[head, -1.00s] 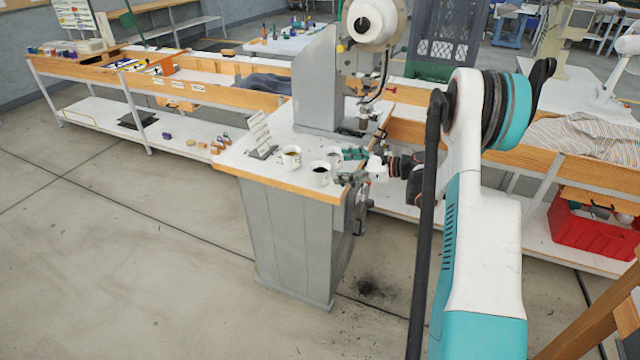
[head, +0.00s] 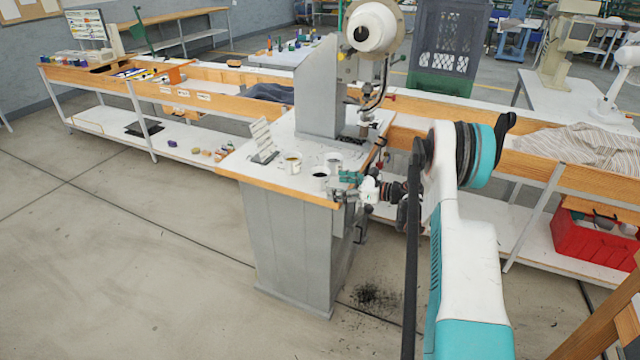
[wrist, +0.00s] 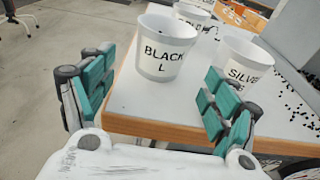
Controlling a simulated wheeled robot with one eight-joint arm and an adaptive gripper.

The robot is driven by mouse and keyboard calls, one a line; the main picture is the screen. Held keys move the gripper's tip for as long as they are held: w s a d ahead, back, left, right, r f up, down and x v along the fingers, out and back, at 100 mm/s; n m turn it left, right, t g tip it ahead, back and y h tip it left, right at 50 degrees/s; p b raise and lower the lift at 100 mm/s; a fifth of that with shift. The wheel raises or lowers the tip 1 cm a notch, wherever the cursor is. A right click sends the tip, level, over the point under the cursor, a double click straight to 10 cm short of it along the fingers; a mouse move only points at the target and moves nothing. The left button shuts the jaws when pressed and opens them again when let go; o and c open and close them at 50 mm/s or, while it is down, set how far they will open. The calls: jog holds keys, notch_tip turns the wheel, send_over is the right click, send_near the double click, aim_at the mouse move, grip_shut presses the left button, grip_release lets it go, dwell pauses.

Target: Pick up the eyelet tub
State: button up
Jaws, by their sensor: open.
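Three white eyelet tubs stand upright on the press table. The front one, labelled "BLACK L" (wrist: 162,48), has dark contents in the head view (head: 320,184). A "SILVER" tub (wrist: 247,57) stands to its right in the wrist view. A third tub (wrist: 192,14), its label partly hidden, stands behind. My gripper (wrist: 160,92) is open and empty, with teal finger pads spread wide. The BLACK L tub lies ahead, between the lines of the fingers; the right finger overlaps the SILVER tub's lower part. In the head view my gripper (head: 345,186) is at the table's front right corner.
The press (head: 318,95) rises behind the tubs. A small label stand (head: 263,141) is left of them. Dark eyelets lie scattered on the table (wrist: 130,108) at right in the wrist view. The wooden front edge is close below my fingers.

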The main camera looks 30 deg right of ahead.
aim_at(328, 182)
jog(key=shift+r+b+x, duration=0.15)
jog(key=shift+b+x, duration=0.3)
jog(key=shift+x, duration=0.9)
jog(key=shift+r+b+x, duration=0.1)
jog(key=shift+b+x, duration=0.35)
jog(key=shift+x, duration=0.9)
jog(key=c, duration=1.2)
